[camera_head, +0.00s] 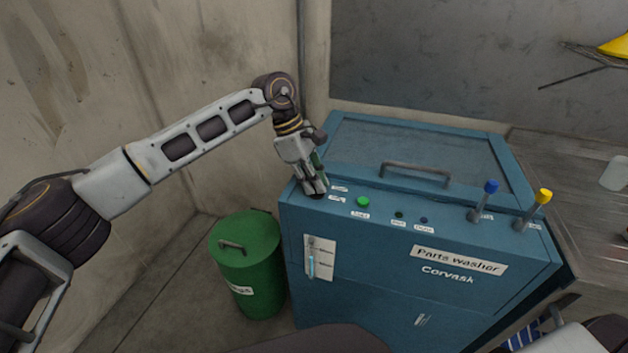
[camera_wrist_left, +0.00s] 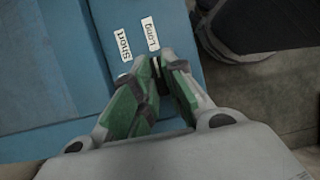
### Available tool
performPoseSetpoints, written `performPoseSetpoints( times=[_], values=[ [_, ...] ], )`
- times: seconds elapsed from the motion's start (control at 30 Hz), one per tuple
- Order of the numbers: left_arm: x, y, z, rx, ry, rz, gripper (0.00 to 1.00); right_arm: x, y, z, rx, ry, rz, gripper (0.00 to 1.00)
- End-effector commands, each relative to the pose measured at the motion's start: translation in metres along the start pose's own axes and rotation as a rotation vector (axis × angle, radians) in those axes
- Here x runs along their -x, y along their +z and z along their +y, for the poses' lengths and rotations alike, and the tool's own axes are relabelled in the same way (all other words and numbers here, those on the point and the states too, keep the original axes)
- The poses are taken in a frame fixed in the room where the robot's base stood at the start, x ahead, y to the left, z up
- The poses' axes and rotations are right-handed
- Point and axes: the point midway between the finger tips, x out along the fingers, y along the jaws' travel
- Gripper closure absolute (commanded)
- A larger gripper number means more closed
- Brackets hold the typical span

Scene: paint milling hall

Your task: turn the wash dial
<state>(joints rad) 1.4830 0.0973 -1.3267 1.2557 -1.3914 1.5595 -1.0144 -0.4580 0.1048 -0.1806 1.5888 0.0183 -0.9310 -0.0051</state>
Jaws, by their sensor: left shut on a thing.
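The wash dial (camera_wrist_left: 155,68) is a small dark knob at the left front of the blue parts washer's (camera_head: 350,215) sloped top. It is mostly hidden by the fingers, so its angle cannot be told. Labels "Short" (camera_wrist_left: 123,44) and "Long" (camera_wrist_left: 150,33) are beside it in the wrist view. My left gripper (camera_head: 317,192) reaches down from above and is shut on the dial. Its green-padded fingertips (camera_wrist_left: 156,75) are on either side of the knob in the wrist view.
A green button (camera_head: 363,202) and two small dark indicators (camera_head: 411,217) are right of the dial. A blue-topped lever (camera_head: 491,187) and a yellow-topped lever (camera_head: 544,196) stand farther right. A lid handle (camera_head: 415,172) is behind. A green drum (camera_head: 247,262) stands left.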

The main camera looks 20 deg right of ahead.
Motion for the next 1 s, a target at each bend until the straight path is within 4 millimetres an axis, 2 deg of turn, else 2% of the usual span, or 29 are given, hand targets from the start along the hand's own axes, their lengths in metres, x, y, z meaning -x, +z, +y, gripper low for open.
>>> performPoseSetpoints(
  times=[0.03, 0.3, 0.33, 0.5, 1.0],
  values=[
    [-0.0077, -0.0006, -0.0032, -0.004, -0.016, 0.003, 1.00, -0.0006, 0.0002, 0.0002, 0.000, 0.000, 0.000, 0.60],
    [-0.0078, -0.0004, -0.0032, -0.005, -0.015, 0.003, 1.00, -0.0006, 0.0009, 0.0004, 0.000, 0.000, -0.003, 0.60],
    [-0.0078, -0.0004, -0.0032, -0.005, -0.015, 0.004, 0.86, -0.0006, 0.0009, 0.0004, 0.000, 0.000, -0.004, 0.60],
    [-0.0078, -0.0005, -0.0029, -0.004, -0.014, 0.003, 0.66, -0.0006, 0.0011, 0.0004, 0.000, 0.000, -0.005, 0.60],
    [-0.0026, -0.0004, -0.0009, -0.002, -0.005, 0.002, 0.66, 0.0000, 0.0001, 0.0029, 0.001, 0.004, -0.004, 0.60]
  ],
)
